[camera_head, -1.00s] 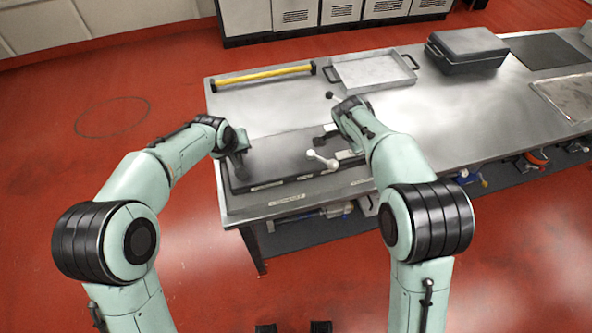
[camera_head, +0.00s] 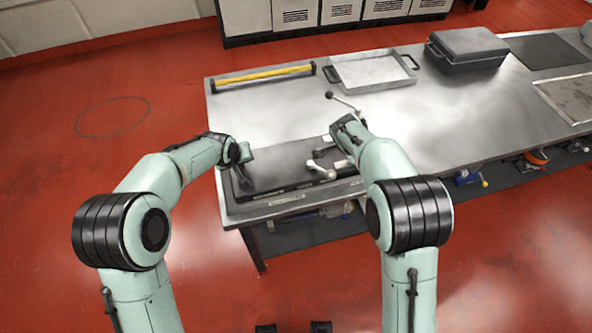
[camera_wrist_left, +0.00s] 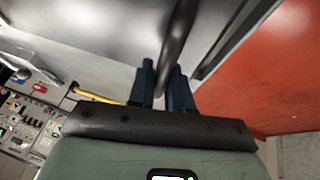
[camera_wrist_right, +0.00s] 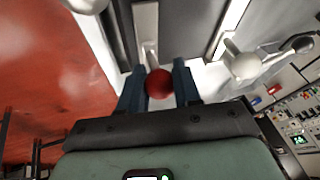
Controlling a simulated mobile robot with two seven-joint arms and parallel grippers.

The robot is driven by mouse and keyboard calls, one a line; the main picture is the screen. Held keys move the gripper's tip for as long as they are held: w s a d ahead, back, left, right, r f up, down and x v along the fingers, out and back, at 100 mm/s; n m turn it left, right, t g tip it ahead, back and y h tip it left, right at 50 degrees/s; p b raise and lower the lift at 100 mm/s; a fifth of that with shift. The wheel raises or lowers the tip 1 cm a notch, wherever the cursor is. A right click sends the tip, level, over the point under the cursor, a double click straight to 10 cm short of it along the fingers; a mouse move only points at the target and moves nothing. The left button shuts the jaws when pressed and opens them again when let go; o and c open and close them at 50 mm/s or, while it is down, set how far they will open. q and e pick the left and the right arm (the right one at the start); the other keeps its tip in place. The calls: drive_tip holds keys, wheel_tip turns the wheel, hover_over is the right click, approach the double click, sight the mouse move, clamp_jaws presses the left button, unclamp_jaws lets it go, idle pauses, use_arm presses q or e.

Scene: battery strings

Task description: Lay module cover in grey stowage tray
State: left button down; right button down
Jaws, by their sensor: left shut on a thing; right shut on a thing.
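A flat dark slab (camera_head: 278,168), which I take to be the module cover, is at the near left end of the metal bench. The grey stowage tray (camera_head: 372,70), shallow with dark end handles, stands empty at the bench's back edge. My left gripper (camera_head: 246,166) is at the slab's left end; in the left wrist view its fingers (camera_wrist_left: 163,88) are shut on a dark handle (camera_wrist_left: 176,38). My right gripper (camera_head: 336,155) is at the slab's right end; in the right wrist view its fingers (camera_wrist_right: 158,90) are shut on a red ball knob (camera_wrist_right: 159,84).
A yellow bar (camera_head: 262,77) lies along the back edge left of the tray. A dark case (camera_head: 466,50) stands right of the tray. The bench middle is clear.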

use_arm(q)
drive_tip(key=shift+f, duration=0.2)
use_arm(e)
drive_tip(key=shift+f, duration=0.2)
use_arm(q)
drive_tip(key=c, duration=1.5)
unclamp_jaws()
drive_tip(key=shift+f, duration=0.2)
use_arm(e)
drive_tip(key=c, duration=1.2)
unclamp_jaws()
drive_tip(key=shift+f, duration=0.2)
use_arm(q)
drive_tip(key=o, duration=0.4)
use_arm(e)
drive_tip(key=o, duration=0.4)
use_arm(q)
drive_tip(key=shift+o, duration=0.2)
drive_tip(key=shift+r, duration=0.1)
use_arm(e)
drive_tip(key=shift+s+a+r, duration=0.1)
drive_tip(key=shift+r, duration=0.15)
use_arm(q)
drive_tip(key=v, duration=1.2)
use_arm(e)
drive_tip(key=v, duration=1.1)
drive_tip(key=shift+s+r, duration=0.15)
drive_tip(key=shift+r, duration=0.1)
